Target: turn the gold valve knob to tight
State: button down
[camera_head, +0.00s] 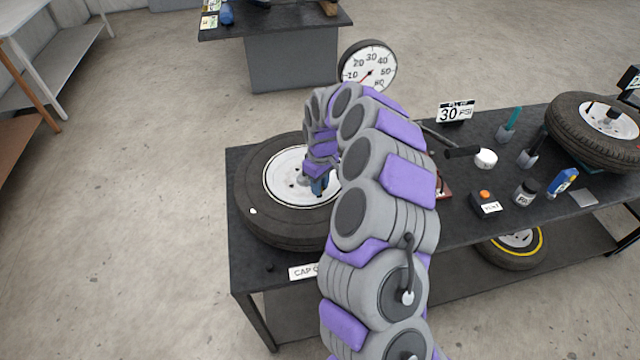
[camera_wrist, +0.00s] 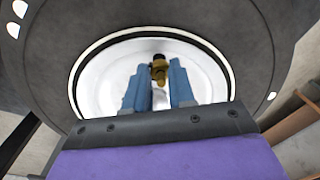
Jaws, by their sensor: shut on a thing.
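The gold valve knob (camera_wrist: 159,72) shows in the wrist view, with a dark part just above it, against the white wheel hub (camera_wrist: 110,72). My gripper (camera_wrist: 160,80) has its two blue fingers on either side of the knob, shut on it. In the head view my gripper (camera_head: 319,187) is low over the white hub (camera_head: 285,180) of the tire (camera_head: 262,222) lying flat on the left end of the dark bench. The knob is hidden there behind my gripper and arm. The knob's turn angle cannot be told.
A round gauge (camera_head: 368,68) stands behind my arm. A "30 PSI" sign (camera_head: 455,112), a black box with an orange button (camera_head: 484,203), bottles and a second tire (camera_head: 590,135) are on the bench (camera_head: 465,228) to the right. Another table (camera_head: 290,45) stands behind.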

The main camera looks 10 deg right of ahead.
jog(key=shift+w+r, duration=0.1)
jog(key=shift+w, duration=0.05)
dwell(0.3)
jog(key=c, duration=1)
grip_release()
jog(key=shift+a, duration=0.1)
jog(key=shift+o, duration=0.2)
notch_tip(320, 180, up, 17)
jog(key=p, duration=0.2)
jog(key=shift+w+d, duration=0.2)
jog(key=shift+d, duration=0.1)
